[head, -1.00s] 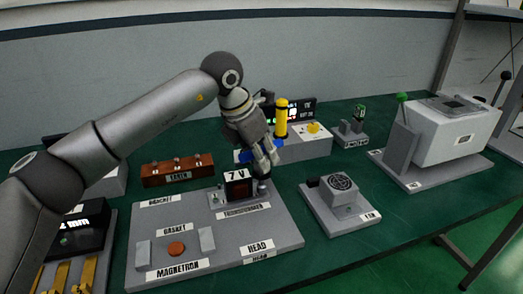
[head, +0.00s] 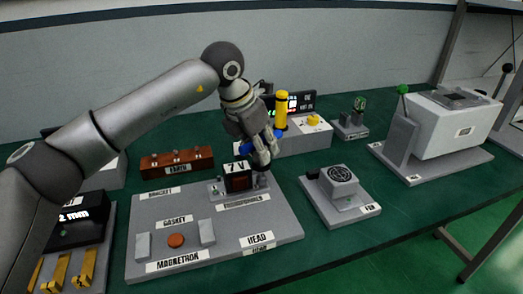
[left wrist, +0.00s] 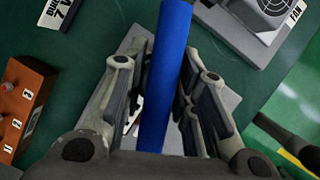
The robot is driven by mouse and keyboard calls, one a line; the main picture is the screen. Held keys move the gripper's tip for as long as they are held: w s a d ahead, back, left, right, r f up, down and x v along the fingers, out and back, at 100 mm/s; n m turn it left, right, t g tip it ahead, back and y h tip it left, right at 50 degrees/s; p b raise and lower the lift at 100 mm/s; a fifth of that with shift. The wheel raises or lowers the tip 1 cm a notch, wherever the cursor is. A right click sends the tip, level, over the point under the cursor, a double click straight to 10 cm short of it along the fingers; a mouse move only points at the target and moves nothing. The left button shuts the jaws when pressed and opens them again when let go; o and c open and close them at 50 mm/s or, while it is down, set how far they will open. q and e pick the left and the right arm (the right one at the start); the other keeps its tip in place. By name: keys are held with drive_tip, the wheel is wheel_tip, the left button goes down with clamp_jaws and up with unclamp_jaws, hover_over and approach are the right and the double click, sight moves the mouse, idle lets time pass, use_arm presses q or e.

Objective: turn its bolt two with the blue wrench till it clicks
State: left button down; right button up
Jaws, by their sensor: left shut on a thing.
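My left gripper (head: 262,160) is low over the transformer stand, right beside the dark transformer block (head: 238,180). It is shut on the blue wrench (left wrist: 168,75), whose shaft runs between the fingers in the left wrist view. In the head view small blue parts of the wrench (head: 245,148) show on both sides of the gripper. The wrench's working end is hidden, so I cannot tell whether it sits on a bolt. Bolt two cannot be made out under the gripper. My right gripper is not in view.
The grey board (head: 220,235) carries magnetron, gasket and head labels. The brown earth bar (head: 177,161) with several bolts stands behind left. The fan unit (head: 342,190) is close on the right. A yellow cylinder (head: 281,110) stands behind the gripper. Green table is bare toward the front right.

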use_arm(q)
drive_tip(key=shift+f+n+b, duration=0.1)
drive_tip(key=shift+n+b, duration=0.25)
drive_tip(key=shift+n, duration=0.35)
drive_tip(key=shift+t, duration=0.3)
drive_tip(key=shift+n+y+b, duration=0.4)
drive_tip(key=shift+n+b, duration=0.15)
drive_tip(key=shift+n, duration=0.35)
